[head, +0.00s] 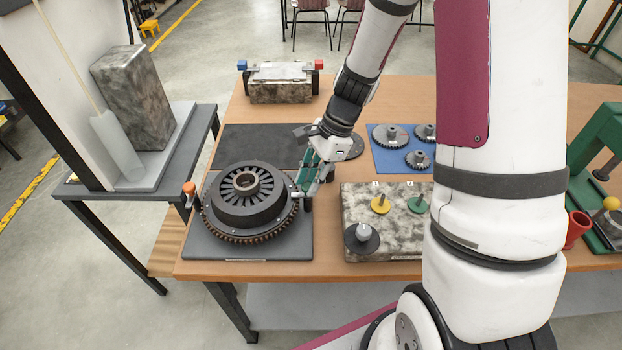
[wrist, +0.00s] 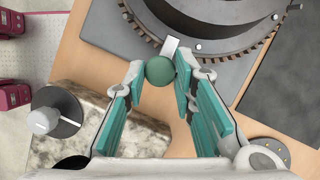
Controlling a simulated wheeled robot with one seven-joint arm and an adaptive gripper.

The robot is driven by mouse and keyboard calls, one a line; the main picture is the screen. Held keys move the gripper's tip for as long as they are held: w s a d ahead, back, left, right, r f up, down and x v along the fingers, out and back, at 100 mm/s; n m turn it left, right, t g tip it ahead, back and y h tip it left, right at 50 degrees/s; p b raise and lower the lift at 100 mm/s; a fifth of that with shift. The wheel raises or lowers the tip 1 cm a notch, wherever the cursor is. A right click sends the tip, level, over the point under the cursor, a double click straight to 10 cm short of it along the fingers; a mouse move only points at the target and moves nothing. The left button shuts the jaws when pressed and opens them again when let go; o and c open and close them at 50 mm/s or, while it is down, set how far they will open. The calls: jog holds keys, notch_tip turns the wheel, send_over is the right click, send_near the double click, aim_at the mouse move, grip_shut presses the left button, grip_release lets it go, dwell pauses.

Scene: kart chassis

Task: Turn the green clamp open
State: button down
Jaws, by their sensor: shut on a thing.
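The green clamp shows in the wrist view as a round green knob (wrist: 160,71) with a pale metal piece (wrist: 171,46) beyond it, beside the toothed rim of the dark round assembly (wrist: 205,22). My gripper (wrist: 160,77) is shut on the green knob, with one teal-padded finger on each side. In the head view my gripper (head: 305,184) is at the right edge of the round assembly (head: 247,196) and hides most of the green clamp. An orange-topped clamp (head: 189,188) stands at the assembly's left edge.
A stone-patterned block (head: 350,200) with yellow and green pegs stands right of the gripper. A blue mat (head: 379,160) with gears lies behind it. A dark mat (head: 235,143) lies behind the assembly. A clamped stone-patterned box (head: 283,90) stands at the back.

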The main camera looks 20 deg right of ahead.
jog(key=n, duration=0.2)
jog(key=n+g, duration=0.1)
jog(key=n, duration=0.1)
jog(key=shift+w+g, duration=0.2)
jog(key=shift+g, duration=0.1)
jog(key=n, duration=0.2)
jog(key=n+g+h, duration=0.1)
jog(key=n, duration=0.2)
jog(key=shift+w+a+g, duration=0.1)
jog(key=shift+a+g, duration=0.1)
jog(key=shift+g, duration=0.1)
jog(key=n+h, duration=0.1)
jog(key=n, duration=0.3)
jog(key=shift+w+a+g+h, duration=0.1)
jog(key=shift+a+g+h, duration=0.05)
jog(key=shift+g+h, duration=0.25)
jog(key=shift+a+n+h, duration=0.1)
jog(key=shift+n+h, duration=0.6)
jog(key=shift+n, duration=1.4)
jog(key=c, duration=1.3)
grip_release()
jog(key=shift+c, duration=0.2)
jog(key=shift+r, duration=0.1)
